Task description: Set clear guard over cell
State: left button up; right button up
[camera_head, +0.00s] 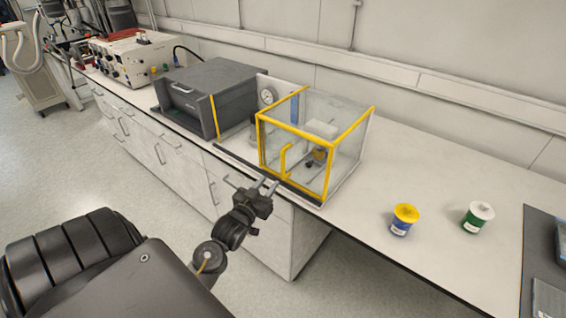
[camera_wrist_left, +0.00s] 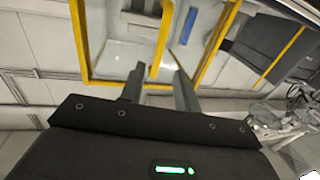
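The clear guard (camera_head: 345,160) is a see-through box with yellow edges and a yellow handle (camera_head: 283,160) on its front. It stands upright on the bench, and its yellow frame also shows in the left wrist view (camera_wrist_left: 218,45). Through its panels I see a small dark and brass-coloured fitting (camera_head: 318,157), perhaps the cell; its lower part is unclear. My left gripper (camera_head: 267,184) is in front of the guard near the handle's lower end, with nothing between its fingers. In the left wrist view its two fingers (camera_wrist_left: 160,88) stand apart, pointing at the guard. My right gripper is not in view.
A dark rail (camera_head: 240,163) runs along the bench's front edge. A dark grey box (camera_head: 205,92) and a pressure gauge (camera_head: 267,97) stand left of and behind the guard. A yellow-lidded jar (camera_head: 404,218) and a white-lidded jar (camera_head: 477,217) stand to the right. Bare bench lies between.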

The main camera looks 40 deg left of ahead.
aim_at(282, 167)
pick_arm(q)
jog(key=p+x, duration=0.3)
jog(key=x, duration=0.7)
jog(key=shift+w+f, duration=0.1)
jog(key=shift+w, duration=0.25)
grip_shut()
